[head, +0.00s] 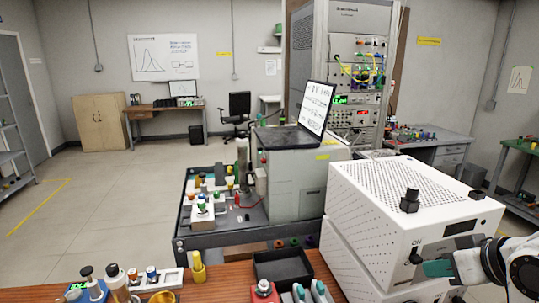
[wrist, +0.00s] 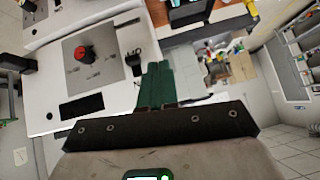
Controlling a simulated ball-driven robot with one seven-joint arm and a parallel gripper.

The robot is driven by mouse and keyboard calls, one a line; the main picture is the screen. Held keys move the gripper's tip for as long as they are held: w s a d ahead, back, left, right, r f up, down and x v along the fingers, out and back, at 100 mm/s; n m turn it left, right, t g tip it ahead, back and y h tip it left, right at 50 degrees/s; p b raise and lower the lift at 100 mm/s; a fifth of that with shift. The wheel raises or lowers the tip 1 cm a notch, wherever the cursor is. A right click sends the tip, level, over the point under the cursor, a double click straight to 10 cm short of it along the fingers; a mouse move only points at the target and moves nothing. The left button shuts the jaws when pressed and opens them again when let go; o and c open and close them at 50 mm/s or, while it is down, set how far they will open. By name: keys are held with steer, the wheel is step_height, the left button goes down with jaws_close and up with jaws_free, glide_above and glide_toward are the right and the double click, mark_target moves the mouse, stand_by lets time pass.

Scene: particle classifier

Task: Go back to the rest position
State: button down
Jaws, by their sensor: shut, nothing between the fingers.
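My gripper (head: 430,268) shows at the lower right of the head view, its teal fingers pointing left in front of the white instrument (head: 385,178). In the wrist view the two green fingers of my gripper (wrist: 157,72) lie side by side, shut with nothing between them. The instrument's grey panel (wrist: 100,72) with a red knob (wrist: 84,54) is left of the fingers there. A dark switch (wrist: 134,60) is close beside the fingertips in that picture; I cannot tell whether they touch it.
The wooden bench (head: 225,292) along the front carries a black tray (head: 283,268), several bottles and pipettes. A dark cart (head: 192,243) with small parts and a laptop (head: 315,108) on a grey cabinet stand behind. Open floor (head: 95,190) lies to the left.

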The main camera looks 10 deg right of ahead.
steer(key=s+a+f+g, duration=0.1)
steer(key=s+a+f, duration=0.25)
steer(key=f, duration=0.35)
steer(key=s+a+f+m+g, duration=0.1)
steer(key=s+a+f, duration=0.25)
steer(key=f, duration=0.35)
steer(key=s+a+f+g, duration=0.2)
steer(key=s+a+f, duration=0.15)
steer(key=f, duration=0.35)
steer(key=s+f+g, duration=0.1)
steer(key=s+f, duration=0.3)
steer(key=s, duration=0.3)
steer(key=s+f+g+h, duration=0.1)
steer(key=s+f+g, duration=0.1)
steer(key=s+f, duration=0.3)
steer(key=s, duration=0.3)
steer(key=shift+s+f+n+g+h, duration=0.15)
steer(key=shift+f+n+g+h, duration=0.15)
steer(key=shift+n, duration=0.1)
